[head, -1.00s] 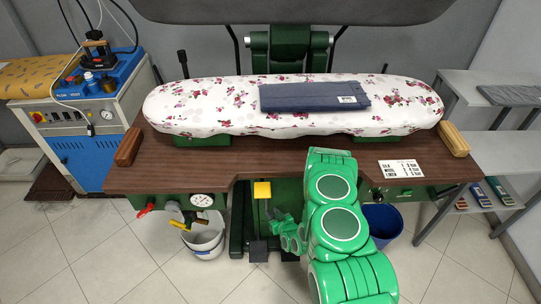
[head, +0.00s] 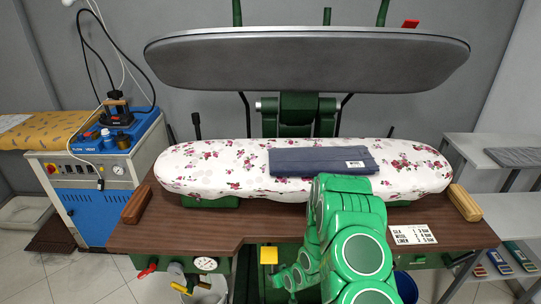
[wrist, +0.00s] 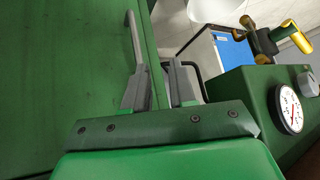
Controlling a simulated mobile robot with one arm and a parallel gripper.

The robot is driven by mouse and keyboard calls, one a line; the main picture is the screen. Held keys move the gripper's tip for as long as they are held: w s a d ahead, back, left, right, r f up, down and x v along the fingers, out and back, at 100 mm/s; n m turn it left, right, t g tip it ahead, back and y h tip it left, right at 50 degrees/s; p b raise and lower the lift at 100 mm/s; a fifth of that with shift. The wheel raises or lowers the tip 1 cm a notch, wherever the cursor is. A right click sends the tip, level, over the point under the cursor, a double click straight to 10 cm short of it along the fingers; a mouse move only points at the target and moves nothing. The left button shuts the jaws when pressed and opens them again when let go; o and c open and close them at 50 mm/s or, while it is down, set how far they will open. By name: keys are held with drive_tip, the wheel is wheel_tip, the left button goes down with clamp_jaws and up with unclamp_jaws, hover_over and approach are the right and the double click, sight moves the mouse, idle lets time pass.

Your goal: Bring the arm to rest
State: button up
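My green arm (head: 352,235) is bent in front of the press table, its upper bend overlapping the front edge of the padded board. My gripper (wrist: 160,80) shows in the wrist view with its two grey fingers apart and nothing between them. It is beside a green panel of the press, with the dial gauge (wrist: 289,108) to the right. In the head view the gripper is low in front of the table and its fingers cannot be made out.
A folded blue-grey cloth (head: 300,162) lies on the flowered board (head: 225,160), under the raised press head (head: 305,60). A wooden-topped table (head: 160,238) carries it. A blue steam unit (head: 100,205) stands left, shelves (head: 500,210) right. A bucket (head: 210,290) is below.

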drive_tip(key=s+d+r+m+g+h, duration=0.15)
drive_tip(key=s+d+r, duration=0.35)
drive_tip(key=r, duration=0.6)
drive_tip(key=s+d+r+g+h, duration=0.2)
drive_tip(key=s+d+r, duration=0.2)
drive_tip(key=r, duration=0.8)
drive_tip(key=s+d+r+m+g+h, duration=0.15)
drive_tip(key=s+d+r, duration=0.35)
drive_tip(key=r, duration=0.6)
drive_tip(key=s+r+m+g, duration=0.1)
drive_tip(key=s+r, duration=0.5)
drive_tip(key=s, duration=0.3)
drive_tip(key=s+r+m+g, duration=0.1)
drive_tip(key=s+r, duration=0.5)
drive_tip(key=s, duration=0.3)
drive_tip(key=s+a+r+g, duration=0.1)
drive_tip(key=s+r, duration=0.5)
drive_tip(key=s, duration=0.3)
drive_tip(key=shift+m, duration=0.4)
drive_tip(key=shift+r, duration=0.1)
